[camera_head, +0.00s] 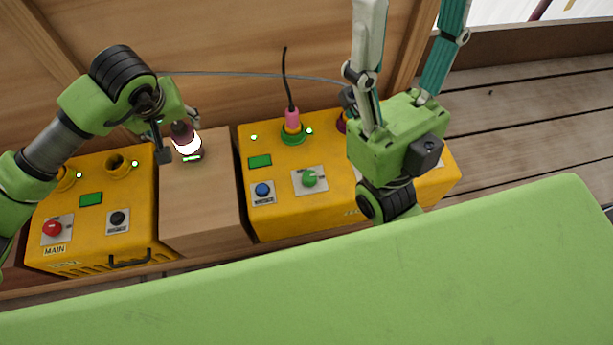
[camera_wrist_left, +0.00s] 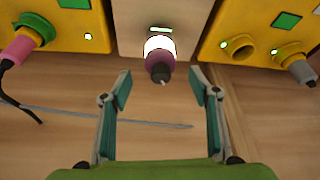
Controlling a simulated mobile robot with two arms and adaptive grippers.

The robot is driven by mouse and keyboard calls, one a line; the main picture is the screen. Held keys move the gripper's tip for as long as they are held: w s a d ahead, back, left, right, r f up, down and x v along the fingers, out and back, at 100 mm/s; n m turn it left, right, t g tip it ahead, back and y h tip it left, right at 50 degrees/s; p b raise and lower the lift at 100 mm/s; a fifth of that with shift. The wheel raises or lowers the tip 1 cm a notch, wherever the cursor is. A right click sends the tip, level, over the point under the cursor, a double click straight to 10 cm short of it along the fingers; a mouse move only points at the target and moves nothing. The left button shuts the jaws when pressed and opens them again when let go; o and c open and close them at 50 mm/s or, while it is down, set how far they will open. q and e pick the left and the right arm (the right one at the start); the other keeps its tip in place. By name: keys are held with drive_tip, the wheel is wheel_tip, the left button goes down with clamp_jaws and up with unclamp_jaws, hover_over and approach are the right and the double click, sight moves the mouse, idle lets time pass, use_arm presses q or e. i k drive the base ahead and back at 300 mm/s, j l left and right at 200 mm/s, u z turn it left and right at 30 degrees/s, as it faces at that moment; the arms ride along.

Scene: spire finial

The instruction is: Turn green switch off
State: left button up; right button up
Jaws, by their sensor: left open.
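The green switch (camera_head: 310,179) is a round green knob on a pale plate, on top of the right yellow box (camera_head: 290,219). My left gripper (camera_head: 178,136) is open and empty above the wooden block, left of that box and away from the switch. In the left wrist view its fingers (camera_wrist_left: 161,88) are spread, with a dark-tipped pink plug with a glowing white band (camera_wrist_left: 159,50) beyond them, apart from both. My right gripper (camera_head: 410,14) has its fingers spread upward, with their ends near or beyond the top edge. Its body hides part of the right box.
A blue button (camera_head: 262,190) sits left of the green switch. A pink plug (camera_head: 292,120) with a black cable stands behind it. The left yellow box (camera_head: 140,222) carries a red button (camera_head: 52,228) and a black knob (camera_head: 118,219). A wooden block (camera_head: 205,216) fills the gap between boxes.

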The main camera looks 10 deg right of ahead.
sight(309, 178)
drive_tip(key=k+j+z, duration=0.1)
drive_tip(key=z, duration=0.3)
drive_tip(key=k+j+z, duration=0.1)
drive_tip(key=z, duration=0.3)
drive_tip(key=k+j+z, duration=0.1)
drive_tip(key=z, duration=0.3)
